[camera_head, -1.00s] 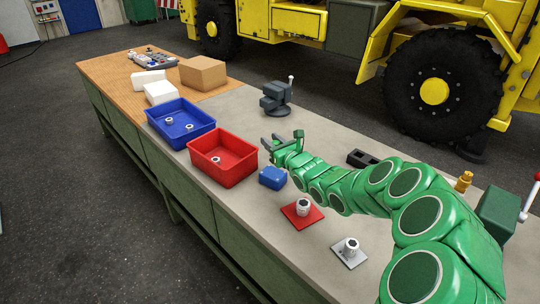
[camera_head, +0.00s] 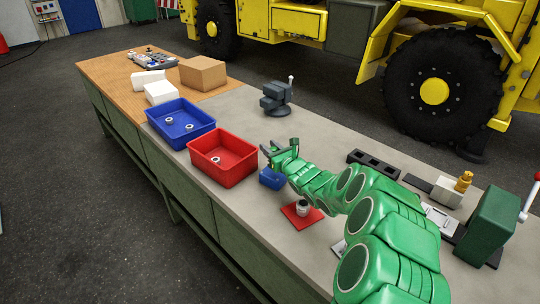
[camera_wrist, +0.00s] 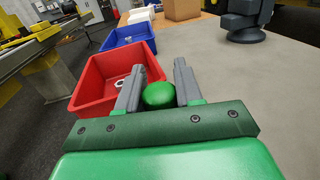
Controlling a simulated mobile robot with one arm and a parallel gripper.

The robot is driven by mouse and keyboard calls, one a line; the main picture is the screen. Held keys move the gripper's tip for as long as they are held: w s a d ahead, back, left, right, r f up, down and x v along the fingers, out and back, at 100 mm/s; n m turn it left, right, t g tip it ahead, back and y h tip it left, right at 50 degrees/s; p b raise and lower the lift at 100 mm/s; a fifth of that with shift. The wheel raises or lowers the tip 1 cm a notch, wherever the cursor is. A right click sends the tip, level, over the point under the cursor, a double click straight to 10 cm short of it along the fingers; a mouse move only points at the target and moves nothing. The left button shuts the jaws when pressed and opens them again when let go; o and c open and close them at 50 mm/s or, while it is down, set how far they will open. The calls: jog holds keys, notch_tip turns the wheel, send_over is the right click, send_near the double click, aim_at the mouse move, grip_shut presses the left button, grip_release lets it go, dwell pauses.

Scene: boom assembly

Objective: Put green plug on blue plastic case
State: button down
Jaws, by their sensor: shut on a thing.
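My gripper (camera_head: 270,153) is shut on the green plug, a smooth rounded green piece (camera_wrist: 159,95) seen between the two grey fingers in the wrist view (camera_wrist: 156,88). In the head view the plug is too small to make out clearly. The blue plastic case (camera_head: 271,180) is a small blue box on the grey bench top, beside the red bin. My gripper is just above and behind it in the head view and overlaps its upper edge. I cannot tell whether plug and case touch. The case is hidden in the wrist view.
A red bin (camera_head: 229,177) stands left of the case, and a blue bin (camera_head: 160,132) beyond it; both hold small white-grey parts. A dark vise (camera_head: 275,102) stands behind. The bench between is clear.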

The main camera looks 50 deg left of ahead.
jog(key=shift+f, duration=1.5)
jog(key=shift+f, duration=0.15)
jog(key=c, duration=0.7)
grip_release()
jog(key=shift+c, duration=0.2)
jog(key=s+d, duration=0.2)
jog(key=d, duration=0.9)
jog(key=shift+s+d, duration=0.15)
jog(key=shift+d, duration=0.2)
